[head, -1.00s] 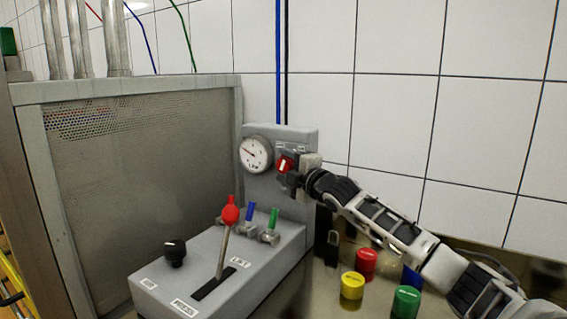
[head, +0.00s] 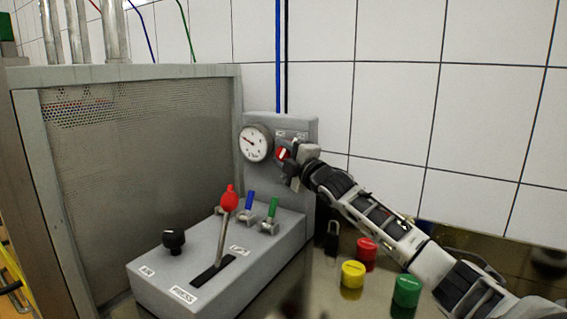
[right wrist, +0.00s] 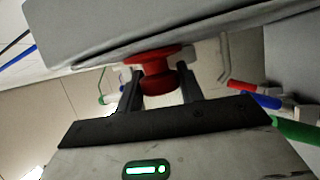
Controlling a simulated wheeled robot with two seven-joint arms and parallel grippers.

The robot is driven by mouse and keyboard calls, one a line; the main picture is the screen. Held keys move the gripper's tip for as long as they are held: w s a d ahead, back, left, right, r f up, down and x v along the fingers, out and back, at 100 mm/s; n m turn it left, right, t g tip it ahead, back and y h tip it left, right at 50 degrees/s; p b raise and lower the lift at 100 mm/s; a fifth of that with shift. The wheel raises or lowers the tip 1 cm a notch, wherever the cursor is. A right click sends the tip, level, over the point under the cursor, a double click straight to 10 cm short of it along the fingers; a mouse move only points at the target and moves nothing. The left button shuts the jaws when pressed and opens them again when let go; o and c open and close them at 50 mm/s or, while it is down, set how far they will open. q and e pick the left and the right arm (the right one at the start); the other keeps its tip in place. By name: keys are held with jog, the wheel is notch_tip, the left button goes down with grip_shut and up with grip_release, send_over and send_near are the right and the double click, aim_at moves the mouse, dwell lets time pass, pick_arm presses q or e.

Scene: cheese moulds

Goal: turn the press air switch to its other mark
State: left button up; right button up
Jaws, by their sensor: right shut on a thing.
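The press air switch is a red round knob (head: 283,154) with a pale bar on its face, on the upright grey panel (head: 262,196) beside a round white gauge (head: 256,143). In the head view its pale bar looks tilted from upright. My right gripper (head: 292,163) is at the knob, coming from the right. In the right wrist view the red knob (right wrist: 158,72) sits between the two dark fingers of my right gripper (right wrist: 160,88), which is shut on it. The small labels around the knob are too blurred to read. My left gripper is not in view.
Below stands a grey console with a red-topped lever (head: 229,200), a black knob (head: 173,240), and blue and green valve handles (head: 272,209). Red (head: 367,252), yellow (head: 353,274) and green (head: 407,290) cylinders and a black padlock (head: 332,238) are under my right arm.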

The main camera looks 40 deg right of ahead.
jog(key=f+m+t+b, duration=0.1)
jog(key=b, duration=0.2)
jog(key=shift+t+h, duration=0.3)
jog(key=shift+t, duration=0.1)
jog(key=shift+r+t+b, duration=0.15)
jog(key=shift+t+b, duration=0.15)
jog(key=shift+b, duration=0.3)
jog(key=shift+r+m+t+h+b, duration=0.2)
jog(key=shift+m+t+h+b, duration=0.1)
jog(key=shift+m+b, duration=0.1)
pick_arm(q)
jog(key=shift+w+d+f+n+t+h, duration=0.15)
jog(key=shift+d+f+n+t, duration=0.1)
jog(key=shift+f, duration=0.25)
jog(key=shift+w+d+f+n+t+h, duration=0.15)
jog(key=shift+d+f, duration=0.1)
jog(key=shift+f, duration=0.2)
pick_arm(e)
jog(key=shift+r, duration=0.15)
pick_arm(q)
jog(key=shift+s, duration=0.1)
pick_arm(e)
jog(key=o, duration=1)
jog(key=shift+c, duration=0.2)
